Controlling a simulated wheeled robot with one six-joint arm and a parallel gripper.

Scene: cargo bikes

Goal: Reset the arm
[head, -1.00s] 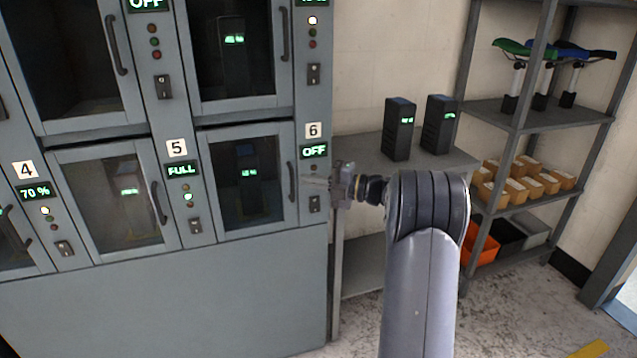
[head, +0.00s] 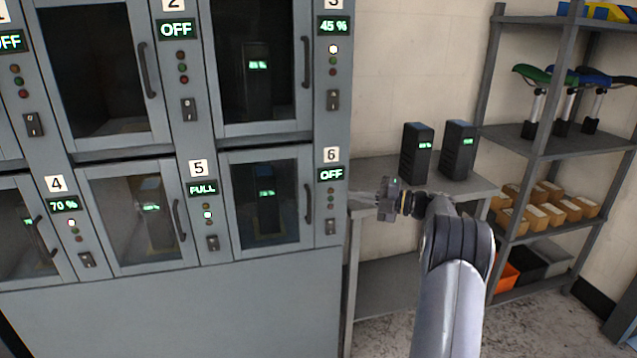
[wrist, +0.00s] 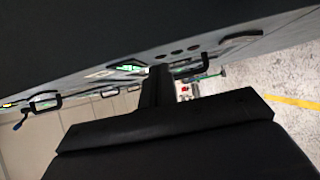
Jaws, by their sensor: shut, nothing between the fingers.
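My gripper (head: 362,199) is shut and empty in the head view.
Two black batteries (head: 417,153) (head: 458,150) stand on a grey table (head: 370,168) right of the cabinet. A grey shelf rack (head: 550,147) farther right holds saddles, small boxes and bins. Bare floor (head: 530,325) shows at the lower right.

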